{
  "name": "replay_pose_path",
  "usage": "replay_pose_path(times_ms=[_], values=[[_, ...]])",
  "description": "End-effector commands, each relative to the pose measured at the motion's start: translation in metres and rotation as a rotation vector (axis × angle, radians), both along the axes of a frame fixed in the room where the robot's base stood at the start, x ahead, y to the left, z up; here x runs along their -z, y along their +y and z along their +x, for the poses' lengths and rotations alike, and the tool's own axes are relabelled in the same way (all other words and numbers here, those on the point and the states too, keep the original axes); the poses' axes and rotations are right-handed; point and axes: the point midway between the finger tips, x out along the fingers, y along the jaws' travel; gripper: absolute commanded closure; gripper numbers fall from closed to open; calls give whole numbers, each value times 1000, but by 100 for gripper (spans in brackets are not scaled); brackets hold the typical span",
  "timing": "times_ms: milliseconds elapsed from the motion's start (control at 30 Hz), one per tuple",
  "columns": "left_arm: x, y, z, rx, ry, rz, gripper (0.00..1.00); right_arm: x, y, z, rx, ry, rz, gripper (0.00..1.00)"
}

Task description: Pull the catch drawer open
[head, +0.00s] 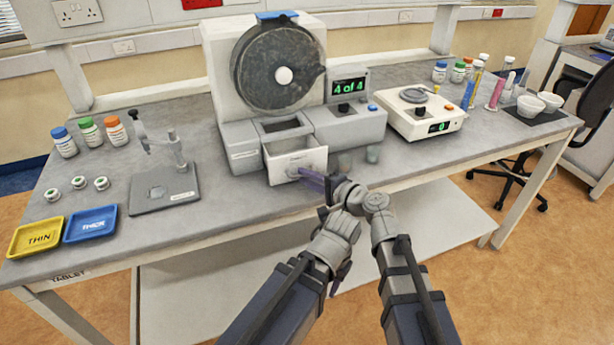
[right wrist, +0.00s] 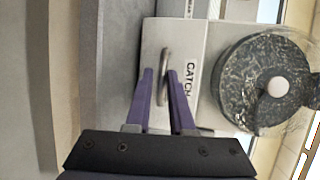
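The catch drawer (head: 293,162) is a pale box that stands out from the front of the grey machine (head: 262,75), with its open top showing. Its front also shows in the right wrist view, lettered "CATCH" (right wrist: 189,80). My right gripper (head: 306,176) is at the drawer's front. In the right wrist view its purple fingers (right wrist: 160,78) lie on both sides of the metal handle (right wrist: 164,60), close together around it. Of my left gripper only a dark part (head: 342,272) shows beside my arm links; its fingers cannot be made out.
A grey stand (head: 165,190), bottles and yellow (head: 36,236) and blue (head: 91,223) trays are at left. Bench space before the drawer is narrow.

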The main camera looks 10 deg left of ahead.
Motion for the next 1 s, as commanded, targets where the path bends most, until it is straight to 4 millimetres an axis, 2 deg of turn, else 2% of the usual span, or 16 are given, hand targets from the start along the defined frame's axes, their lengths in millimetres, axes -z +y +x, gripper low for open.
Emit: replay_pose_path(times_ms=[33,167,567,767,933,967,1000], values=[[0,0,0,0,0,0,56,0,0,0,0,0,1,72],[0,0,0,0,0,0,56,-1,0,0,2,0,3,58],[-5,0,0,0,0,0,56,-6,0,1,3,1,5,58],[-22,0,0,0,0,0,56,-23,0,1,3,1,5,58],[-45,0,0,-1,0,0,56,-46,0,1,3,1,7,58],[-50,0,0,-1,0,0,56,-51,0,1,5,1,8,54],[-56,0,0,-1,0,0,56,-58,0,1,5,1,10,44]])
